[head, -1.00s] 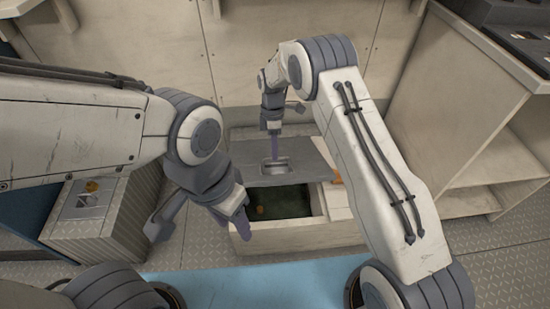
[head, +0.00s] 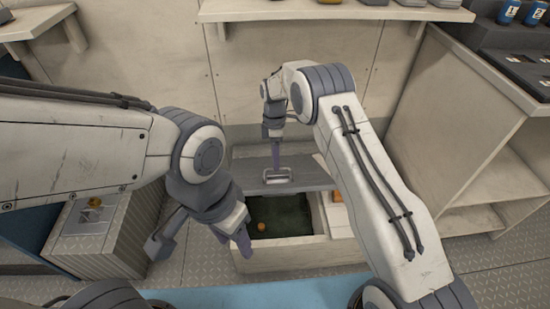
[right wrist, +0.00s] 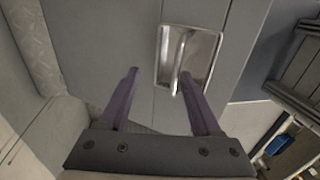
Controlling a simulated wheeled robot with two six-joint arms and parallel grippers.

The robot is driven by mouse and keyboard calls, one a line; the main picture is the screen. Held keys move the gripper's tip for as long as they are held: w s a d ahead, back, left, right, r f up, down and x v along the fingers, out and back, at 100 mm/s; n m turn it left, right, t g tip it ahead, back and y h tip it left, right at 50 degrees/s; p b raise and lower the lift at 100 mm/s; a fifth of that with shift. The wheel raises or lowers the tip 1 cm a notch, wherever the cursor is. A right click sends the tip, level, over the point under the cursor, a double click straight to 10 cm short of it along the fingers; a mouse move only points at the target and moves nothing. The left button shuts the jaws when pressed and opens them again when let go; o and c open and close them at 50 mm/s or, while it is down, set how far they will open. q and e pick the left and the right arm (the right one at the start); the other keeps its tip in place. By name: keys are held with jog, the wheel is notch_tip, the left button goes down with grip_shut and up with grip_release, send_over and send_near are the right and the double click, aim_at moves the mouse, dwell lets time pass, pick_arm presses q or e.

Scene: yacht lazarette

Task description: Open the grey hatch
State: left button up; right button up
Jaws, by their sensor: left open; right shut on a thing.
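The grey hatch (head: 247,178) is a flat lid with a recessed metal handle (head: 278,176). It is raised and tilted over a pale box (head: 285,256), partly uncovering its dark green inside. My right gripper (head: 276,160) reaches down to the handle and is shut on it. The right wrist view shows the hatch (right wrist: 110,40) close up, with the handle (right wrist: 181,55) beside one of the fingers. My left gripper (head: 240,240) is open and empty, near the front left corner of the box. The right part of the hatch is hidden by my right arm.
A small orange thing (head: 261,226) lies inside the box. A pale shelf unit (head: 470,140) stands at the right. A wall shelf (head: 300,11) is at the back. Metal floor shows around the box.

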jog(key=shift+w+d+r, duration=0.1)
jog(key=shift+w, duration=0.15)
jog(key=p+v, duration=0.2)
jog(key=v, duration=0.8)
jog(key=shift+s+r+p, duration=0.15)
jog(key=shift+s+p, duration=0.05)
jog(key=shift+p, duration=0.2)
